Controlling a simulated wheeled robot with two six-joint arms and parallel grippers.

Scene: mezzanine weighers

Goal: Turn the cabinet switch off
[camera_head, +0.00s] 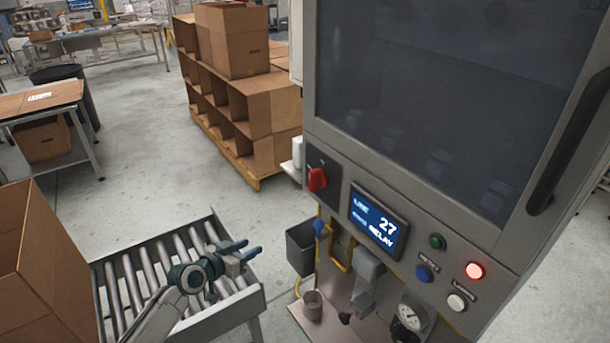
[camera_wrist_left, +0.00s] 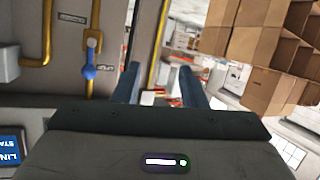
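The cabinet switch is a red rotary knob (camera_head: 317,179) on a dark plate at the left end of the grey cabinet's (camera_head: 425,208) front panel. Its exact setting is too small to tell. My left gripper (camera_head: 246,250) is over the roller conveyor, to the left of and below the knob in the head view, clear of the cabinet. In the left wrist view its two blue fingers (camera_wrist_left: 161,88) stand apart with nothing held between them. The red knob cannot be made out in the wrist view. My right gripper is not in view.
A lit display (camera_head: 378,222), several push buttons and a gauge (camera_head: 408,318) sit right of the knob. A blue-handled valve (camera_head: 320,227) on a yellow pipe and a dark bin (camera_head: 301,247) are below it. The roller conveyor (camera_head: 262,297) and a cardboard box (camera_head: 45,270) are at left.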

